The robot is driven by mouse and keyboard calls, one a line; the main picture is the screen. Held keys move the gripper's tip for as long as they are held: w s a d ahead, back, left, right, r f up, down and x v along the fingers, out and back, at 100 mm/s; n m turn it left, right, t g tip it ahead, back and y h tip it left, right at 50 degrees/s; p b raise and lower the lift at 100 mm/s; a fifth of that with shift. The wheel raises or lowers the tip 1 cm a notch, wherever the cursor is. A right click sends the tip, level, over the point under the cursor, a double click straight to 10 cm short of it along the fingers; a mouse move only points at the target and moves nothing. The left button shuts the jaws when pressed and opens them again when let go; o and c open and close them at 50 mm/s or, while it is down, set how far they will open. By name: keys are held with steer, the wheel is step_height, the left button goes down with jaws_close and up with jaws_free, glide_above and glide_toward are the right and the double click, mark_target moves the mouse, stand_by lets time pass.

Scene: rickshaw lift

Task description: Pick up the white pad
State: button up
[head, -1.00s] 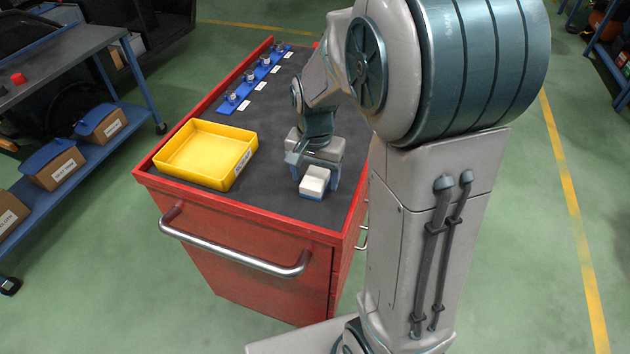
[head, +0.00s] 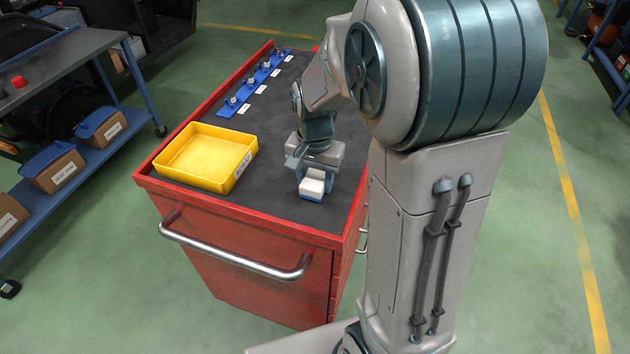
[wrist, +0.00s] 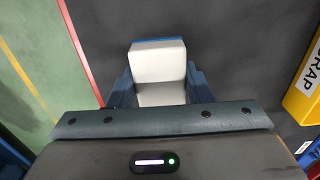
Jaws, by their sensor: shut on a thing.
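The white pad (head: 312,187) is a small white block with a blue layer at its base, on the dark mat of the red cart's top near the front edge. In the wrist view the pad (wrist: 158,62) lies between the two blue fingers, its blue edge showing at the far end. My gripper (head: 312,180) points down over the pad and is shut on it, one finger at each side. In the wrist view my gripper (wrist: 160,88) hides the pad's near end. I cannot tell whether the pad touches the mat or is slightly above it.
A yellow bin (head: 207,157), labelled SCRAP, stands left of the pad on the red cart (head: 250,255). A blue rail (head: 255,82) with several metal fittings and white labels lies along the far left side. Dark mat is free between bin and gripper.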

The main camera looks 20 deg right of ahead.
mark_target(310, 181)
steer(key=r, duration=0.2)
steer(key=a+r, duration=0.1)
steer(key=r, duration=0.1)
steer(key=shift+s+a, duration=0.15)
steer(key=shift+s, duration=0.05)
steer(key=s+a+r, duration=0.3)
steer(key=a+r, duration=0.3)
steer(key=a, duration=0.3)
steer(key=shift+s+a+b, duration=0.3)
steer(key=shift+a, duration=0.05)
steer(key=shift+r, duration=0.1)
steer(key=shift+o, duration=0.5)
